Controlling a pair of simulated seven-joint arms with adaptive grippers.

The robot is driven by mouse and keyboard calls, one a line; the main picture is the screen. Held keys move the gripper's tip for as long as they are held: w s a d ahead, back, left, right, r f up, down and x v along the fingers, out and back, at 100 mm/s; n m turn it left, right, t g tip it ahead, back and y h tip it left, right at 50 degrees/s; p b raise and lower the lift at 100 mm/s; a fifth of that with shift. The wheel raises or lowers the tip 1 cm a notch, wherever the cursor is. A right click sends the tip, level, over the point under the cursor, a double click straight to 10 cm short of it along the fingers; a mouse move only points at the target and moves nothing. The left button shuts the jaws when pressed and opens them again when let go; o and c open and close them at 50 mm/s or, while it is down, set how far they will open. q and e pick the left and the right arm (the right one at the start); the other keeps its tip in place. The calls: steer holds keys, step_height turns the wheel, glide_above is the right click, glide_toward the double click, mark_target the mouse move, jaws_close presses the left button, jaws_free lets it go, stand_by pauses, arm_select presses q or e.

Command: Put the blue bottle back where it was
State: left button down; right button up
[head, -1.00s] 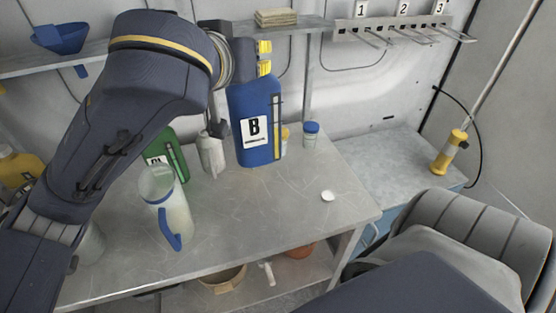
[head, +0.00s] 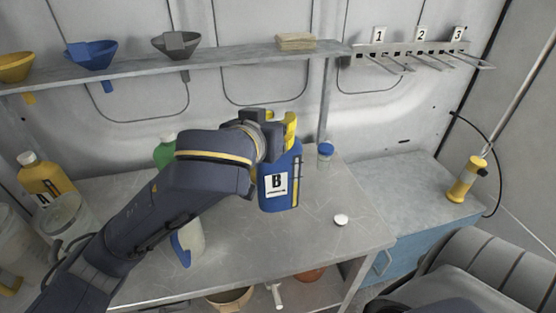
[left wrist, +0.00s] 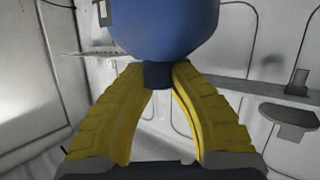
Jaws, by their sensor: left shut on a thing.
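The blue bottle (head: 276,187) with a white B label and a pale side strip is upright over the right half of the grey worktable (head: 330,262). My left gripper (head: 290,130) is shut on its top from above, with yellow fingers around it. In the left wrist view, the blue body of the bottle (left wrist: 165,30) fills the top middle, and its dark narrow neck sits between the yellow fingers (left wrist: 160,80). I cannot tell whether its base touches the table. My right gripper is not in view.
A blue-lidded jar (head: 325,154) stands behind the bottle, and a white cap (head: 341,220) lies to its right. My left arm partly hides a green bottle (head: 165,150) and a jug with a blue handle (head: 181,250). A yellow bottle (head: 45,183) stands far left. Funnels (head: 92,54) hang from the shelf.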

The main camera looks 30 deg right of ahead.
mark_target(278, 169)
arm_select(q)
step_height(278, 169, down, 9)
steer(key=shift+f, duration=0.15)
stand_by(0.6)
steer(key=c, duration=1.2)
jaws_free()
steer(key=shift+f, duration=0.15)
steer(key=shift+c, duration=0.2)
